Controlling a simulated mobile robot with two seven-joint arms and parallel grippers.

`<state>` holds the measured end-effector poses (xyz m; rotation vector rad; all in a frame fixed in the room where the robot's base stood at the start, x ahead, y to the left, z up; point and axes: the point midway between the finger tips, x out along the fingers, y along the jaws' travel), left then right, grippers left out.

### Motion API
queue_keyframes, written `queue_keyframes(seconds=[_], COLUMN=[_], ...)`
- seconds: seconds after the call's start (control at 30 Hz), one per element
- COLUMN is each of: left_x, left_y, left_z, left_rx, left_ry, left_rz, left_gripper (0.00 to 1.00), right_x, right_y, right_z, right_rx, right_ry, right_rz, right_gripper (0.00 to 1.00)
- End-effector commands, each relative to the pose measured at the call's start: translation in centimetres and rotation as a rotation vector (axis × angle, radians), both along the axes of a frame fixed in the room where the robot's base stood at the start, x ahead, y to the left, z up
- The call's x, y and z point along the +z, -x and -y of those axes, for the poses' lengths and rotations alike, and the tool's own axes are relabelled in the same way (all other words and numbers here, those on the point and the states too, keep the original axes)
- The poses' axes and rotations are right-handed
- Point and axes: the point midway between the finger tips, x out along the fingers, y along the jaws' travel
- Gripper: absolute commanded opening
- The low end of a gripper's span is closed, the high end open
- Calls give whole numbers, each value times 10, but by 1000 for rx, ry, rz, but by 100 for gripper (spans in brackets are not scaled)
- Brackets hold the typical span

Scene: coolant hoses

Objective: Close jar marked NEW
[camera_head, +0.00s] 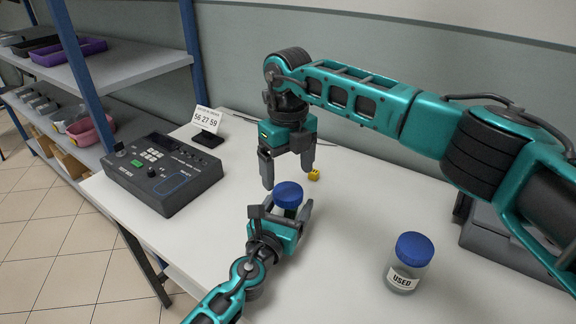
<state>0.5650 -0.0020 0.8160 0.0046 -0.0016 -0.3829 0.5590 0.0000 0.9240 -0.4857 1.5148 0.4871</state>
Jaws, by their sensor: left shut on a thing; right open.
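A small jar with a blue lid (288,194) stands on the white table in the middle of the view. My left gripper (281,208) is shut on this jar, its fingers on either side below the lid. The jar's body and any label are mostly hidden by the gripper. My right gripper (287,168) is open and empty, pointing down just above and behind the blue lid. A second jar (407,262) with a blue lid and a label reading USED stands upright at the right front, apart from both grippers.
A dark control box (162,172) and a small sign with numbers (204,125) stand at the table's left. A small yellow object (314,174) lies behind the held jar. A grey case (510,240) is at the right, partly behind my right arm. Shelves (120,72) stand left of the table.

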Motion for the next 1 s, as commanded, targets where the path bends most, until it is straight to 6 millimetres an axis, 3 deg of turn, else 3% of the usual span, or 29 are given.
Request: queue_keyframes(seconds=[0.53, 1.0], left_x=[-3, -3], left_y=[1, 1], left_z=[-1, -1], left_rx=[1, 1], left_ry=[-4, -4], left_rz=[-5, -5], left_gripper=[0, 0], right_x=[31, 34], right_y=[0, 0], right_z=[0, 0], right_rx=[670, 755], right_ry=[3, 1], right_rz=[2, 1], right_gripper=[86, 86])
